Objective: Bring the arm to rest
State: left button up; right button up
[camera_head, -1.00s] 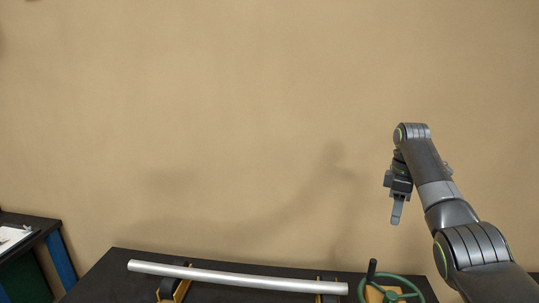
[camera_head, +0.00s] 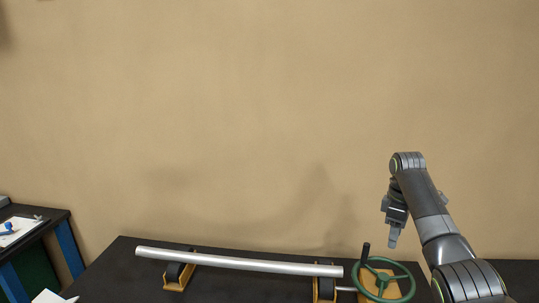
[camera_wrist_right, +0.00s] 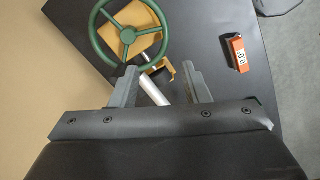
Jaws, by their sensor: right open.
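My right gripper (camera_head: 393,238) hangs from the right arm, pointing down, above the back right of the dark table (camera_head: 115,268). In the right wrist view my right gripper (camera_wrist_right: 160,72) has its two fingers apart with nothing held between them. The table, the green handwheel (camera_wrist_right: 127,36) and part of the silver tube (camera_wrist_right: 156,92) lie below it there. My left gripper does not show.
A long silver tube (camera_head: 240,263) rests across two orange-and-black supports on the table. A green handwheel (camera_head: 382,280) with a black knob stands at its right end. The wrist view shows an orange box with a display (camera_wrist_right: 235,54). A side table (camera_head: 35,232) stands at left.

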jog(key=s+f+m+t, duration=0.1)
jog(key=s+f+m, duration=0.1)
jog(key=s+f, duration=0.85)
jog(key=s+f+m, duration=0.2)
jog(key=s+f, duration=0.5)
jog(key=f, duration=0.6)
jog(key=s+a+m+t+h, duration=0.1)
jog(key=s+m, duration=0.3)
jog(key=s, duration=1.1)
jog(key=s+a+m+t, duration=0.2)
jog(key=s+m, duration=0.1)
jog(key=s, duration=1.2)
notch_tip(320, 180, down, 29)
jog(key=d+g+b, duration=0.2)
jog(key=b, duration=0.5)
pick_arm(q)
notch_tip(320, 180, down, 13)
jog(key=b, duration=0.6)
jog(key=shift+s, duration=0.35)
pick_arm(e)
jog(key=s+f, duration=0.7)
jog(key=f, duration=0.4)
jog(key=s+a+f+g, duration=0.1)
jog(key=s+f, duration=0.6)
jog(key=f, duration=0.5)
jog(key=shift+s+a+f+y, duration=0.2)
jog(key=shift+s+y, duration=0.1)
